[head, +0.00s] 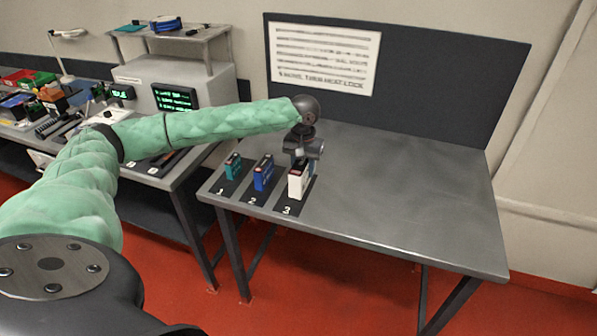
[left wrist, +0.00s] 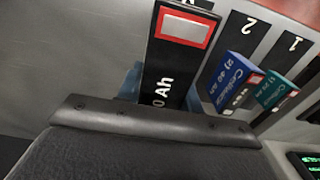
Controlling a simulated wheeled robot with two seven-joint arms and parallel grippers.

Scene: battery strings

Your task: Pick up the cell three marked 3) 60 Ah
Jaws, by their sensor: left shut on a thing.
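Cell three (head: 296,185) is upright at the strip numbered 3, with a pale side toward the head camera. My left gripper (head: 304,156) is over it from behind and shut on it. In the left wrist view the cell (left wrist: 172,65) shows a black face with "0 Ah" and a red-edged white label; the rest of its marking is hidden. I cannot tell whether its base touches the table. My right gripper is out of view.
Blue cell two (head: 263,174) and teal cell one (head: 233,166) stand on strips to the left. The grey table (head: 400,200) is clear on the right. A dark panel with a white notice (head: 323,58) stands behind. A cluttered bench (head: 150,165) is at left.

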